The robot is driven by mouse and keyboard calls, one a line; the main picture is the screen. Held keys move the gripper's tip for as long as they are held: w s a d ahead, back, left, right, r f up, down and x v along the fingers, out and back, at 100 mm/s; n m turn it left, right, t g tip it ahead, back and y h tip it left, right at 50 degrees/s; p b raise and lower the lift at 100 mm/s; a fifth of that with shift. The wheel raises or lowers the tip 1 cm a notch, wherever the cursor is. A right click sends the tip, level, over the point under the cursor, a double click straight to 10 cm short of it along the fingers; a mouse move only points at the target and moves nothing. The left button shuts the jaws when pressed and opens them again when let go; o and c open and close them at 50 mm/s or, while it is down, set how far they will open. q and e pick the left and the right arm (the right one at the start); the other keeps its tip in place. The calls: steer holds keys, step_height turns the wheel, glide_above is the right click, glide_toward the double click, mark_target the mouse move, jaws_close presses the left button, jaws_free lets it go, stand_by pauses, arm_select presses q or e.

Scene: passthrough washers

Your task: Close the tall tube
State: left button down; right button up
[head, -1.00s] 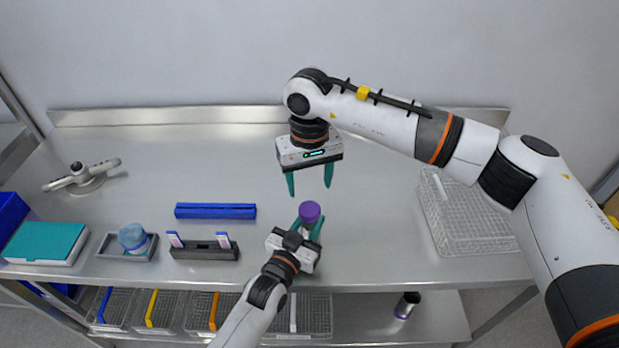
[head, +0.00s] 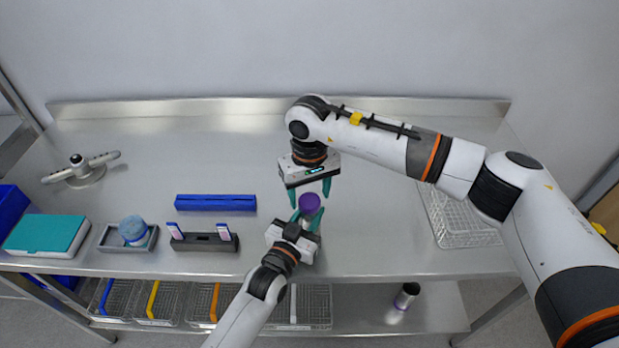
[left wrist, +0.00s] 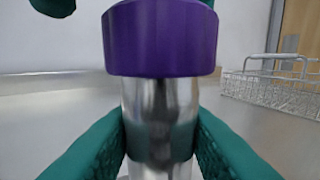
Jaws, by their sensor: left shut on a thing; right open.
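The tall tube (left wrist: 160,110) is a shiny metal cylinder topped by a purple cap (left wrist: 162,38). In the head view the purple cap (head: 309,203) shows above my left gripper (head: 308,222). My left gripper's green fingers are shut on the tube's body below the cap, and the tube stands upright. My right gripper (head: 310,192) is open, just above and behind the cap, with its fingertips pointing down close to it. In the left wrist view parts of green fingers show at the top edge near the cap. Whether they touch the cap I cannot tell.
A wire basket (head: 458,222) stands at the right. A blue bar (head: 215,203), a dark holder with two pink-and-white pieces (head: 204,242), a tray with a blue ball (head: 133,232) and a teal-lidded box (head: 46,236) lie left. Another cylinder (head: 406,296) is on the lower shelf.

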steer(key=shift+f, duration=0.8)
steer(key=shift+c, duration=0.3)
